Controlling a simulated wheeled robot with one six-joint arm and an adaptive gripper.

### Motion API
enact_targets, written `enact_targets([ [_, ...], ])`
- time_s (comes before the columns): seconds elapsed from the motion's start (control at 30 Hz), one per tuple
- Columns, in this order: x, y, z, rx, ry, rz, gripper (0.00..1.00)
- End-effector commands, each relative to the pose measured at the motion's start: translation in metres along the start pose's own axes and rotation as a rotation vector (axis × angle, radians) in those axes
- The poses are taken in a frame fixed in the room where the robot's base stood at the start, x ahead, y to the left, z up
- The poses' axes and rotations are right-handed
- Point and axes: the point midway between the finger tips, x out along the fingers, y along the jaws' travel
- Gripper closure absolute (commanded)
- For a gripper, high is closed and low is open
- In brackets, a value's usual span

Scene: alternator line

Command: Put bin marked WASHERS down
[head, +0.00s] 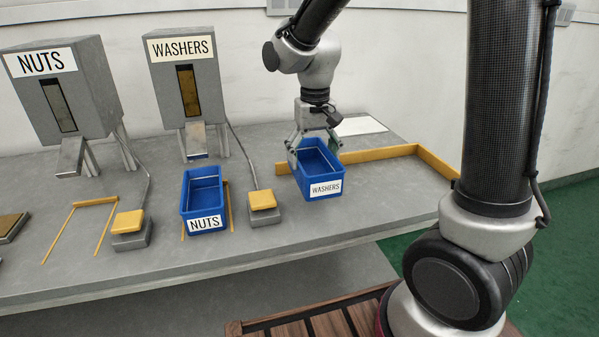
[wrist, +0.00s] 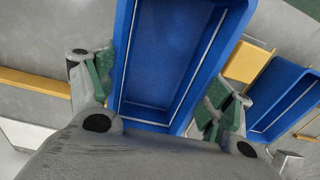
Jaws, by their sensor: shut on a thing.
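The blue bin marked WASHERS (head: 325,189) is at the right part of the grey bench, its label facing the front. My gripper (head: 317,142) is above its back part, shut on the bin, with one finger at each side. In the wrist view the bin (wrist: 170,50) fills the middle, between the green-padded fingers (wrist: 158,92). It looks upright and its inside looks empty. Whether its base touches the bench cannot be told.
A yellow rail (head: 385,152) runs behind the bin and turns forward at the right. A yellow-topped button box (head: 263,203) is left of it. The blue NUTS bin (head: 206,224) stands before the WASHERS dispenser (head: 185,82). The bench right of the held bin is clear.

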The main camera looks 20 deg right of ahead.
Motion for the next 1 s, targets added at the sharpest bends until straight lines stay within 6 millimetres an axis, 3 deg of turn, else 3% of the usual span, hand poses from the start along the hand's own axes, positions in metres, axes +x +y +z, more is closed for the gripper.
enact_targets([
  [0.4, 0.056, 0.0, 0.0, 0.0, -0.001, 0.001, 0.48],
  [0.83, 0.063, 0.0, 0.0, 0.0, 0.001, 0.0, 0.48],
  [0.87, 0.063, 0.0, 0.0, 0.0, 0.001, -0.001, 0.15],
  [0.93, 0.062, 0.0, 0.0, 0.0, 0.001, -0.001, 0.02],
  [1.0, 0.062, 0.0, 0.0, 0.0, 0.001, -0.001, 0.0],
])
